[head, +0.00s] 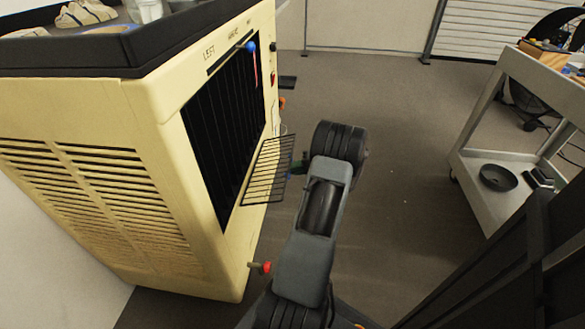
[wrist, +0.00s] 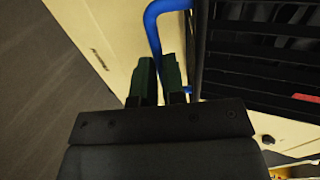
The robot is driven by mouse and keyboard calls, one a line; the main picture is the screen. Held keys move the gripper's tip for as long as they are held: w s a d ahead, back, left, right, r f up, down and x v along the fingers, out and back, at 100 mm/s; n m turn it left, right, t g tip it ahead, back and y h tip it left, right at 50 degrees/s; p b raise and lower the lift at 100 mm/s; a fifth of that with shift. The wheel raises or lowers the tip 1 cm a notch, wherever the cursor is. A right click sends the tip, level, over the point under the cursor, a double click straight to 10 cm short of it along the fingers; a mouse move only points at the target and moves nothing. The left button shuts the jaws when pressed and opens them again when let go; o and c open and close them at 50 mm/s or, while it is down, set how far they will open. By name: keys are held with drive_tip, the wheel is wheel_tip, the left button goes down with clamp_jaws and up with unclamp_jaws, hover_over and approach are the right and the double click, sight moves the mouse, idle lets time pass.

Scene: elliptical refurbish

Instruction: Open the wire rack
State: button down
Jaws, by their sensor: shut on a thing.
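The wire rack (head: 266,172) is a dark grid sticking out of the black slatted front opening of a cream cabinet. In the wrist view its dark front bar (wrist: 198,45) runs beside my fingers, and a blue handle (wrist: 152,22) is fixed to it. My gripper (head: 298,167) is at the rack's outer edge. In the wrist view its green fingers (wrist: 161,80) are closed around the blue handle, which passes between them. The fingers partly hide the handle's grip point.
The cream cabinet (head: 90,205) stands at left, with a blue-knobbed lever (head: 250,46) and a red knob (head: 266,267) on its front. A grey cart (head: 488,165) stands at right. Open floor (head: 400,110) lies between them.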

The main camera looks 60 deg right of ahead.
drive_tip(key=shift+f+b, duration=1.1)
drive_tip(key=shift+f, duration=1.15)
drive_tip(key=c, duration=1.2)
unclamp_jaws()
drive_tip(key=s+d+f+b, duration=0.1)
drive_tip(key=s+d+b, duration=0.1)
drive_tip(key=s, duration=0.5)
drive_tip(key=s+d+f+b, duration=0.2)
drive_tip(key=s+d, duration=0.3)
drive_tip(key=s, duration=0.1)
drive_tip(key=shift+s+d, duration=0.15)
drive_tip(key=shift+s, duration=0.2)
drive_tip(key=p+v, duration=0.4)
drive_tip(key=v, duration=0.9)
drive_tip(key=shift+s+r, duration=0.2)
drive_tip(key=shift+s, duration=0.15)
drive_tip(key=shift+d, duration=0.1)
